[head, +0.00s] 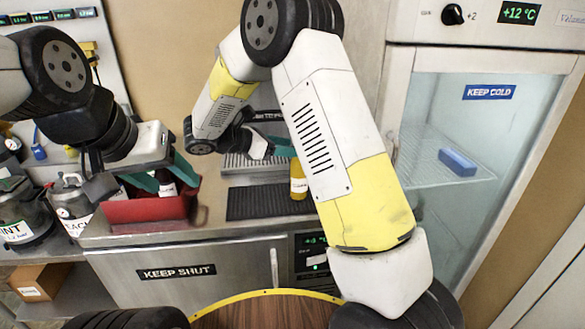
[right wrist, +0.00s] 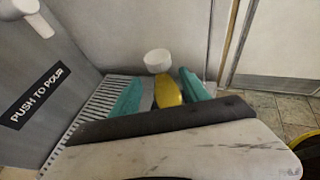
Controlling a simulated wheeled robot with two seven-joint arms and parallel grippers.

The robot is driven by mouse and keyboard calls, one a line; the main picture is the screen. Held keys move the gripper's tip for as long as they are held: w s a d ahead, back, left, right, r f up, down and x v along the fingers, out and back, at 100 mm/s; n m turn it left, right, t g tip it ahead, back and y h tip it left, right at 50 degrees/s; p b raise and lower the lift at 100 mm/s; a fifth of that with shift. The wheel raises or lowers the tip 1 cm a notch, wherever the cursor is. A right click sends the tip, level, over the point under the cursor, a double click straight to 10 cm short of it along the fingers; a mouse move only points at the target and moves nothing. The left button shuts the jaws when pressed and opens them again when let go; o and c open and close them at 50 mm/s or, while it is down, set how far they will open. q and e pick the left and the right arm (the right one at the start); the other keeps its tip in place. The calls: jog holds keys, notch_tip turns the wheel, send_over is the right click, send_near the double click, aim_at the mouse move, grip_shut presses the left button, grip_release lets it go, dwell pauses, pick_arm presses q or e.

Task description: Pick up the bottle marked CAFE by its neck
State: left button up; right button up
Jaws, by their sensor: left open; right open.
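A dark bottle (head: 166,190) with a pale label stands in a red crate (head: 145,210) in the head view; its lettering is too small to read. My left gripper (head: 163,178) is open above the crate, its teal fingers on either side of the bottle's upper part. A yellow bottle (head: 298,182) stands by the dark mat, and no CAFE mark is legible on it. My right gripper (right wrist: 161,80) is open, a teal finger on each side of this bottle. Whether the fingers touch either bottle is unclear.
The steel counter holds a dark ribbed mat (head: 262,202). A dispenser marked PUSH TO POUR (right wrist: 36,92) and its slatted drip tray (right wrist: 88,112) stand beside my right gripper. Metal canisters (head: 70,205) are left of the crate. A glass-fronted fridge (head: 480,200) stands at right.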

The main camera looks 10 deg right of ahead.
jog(key=x, duration=0.3)
jog(key=shift+d+f, duration=0.1)
jog(key=shift+d, duration=0.3)
grip_shut()
dwell(1.0)
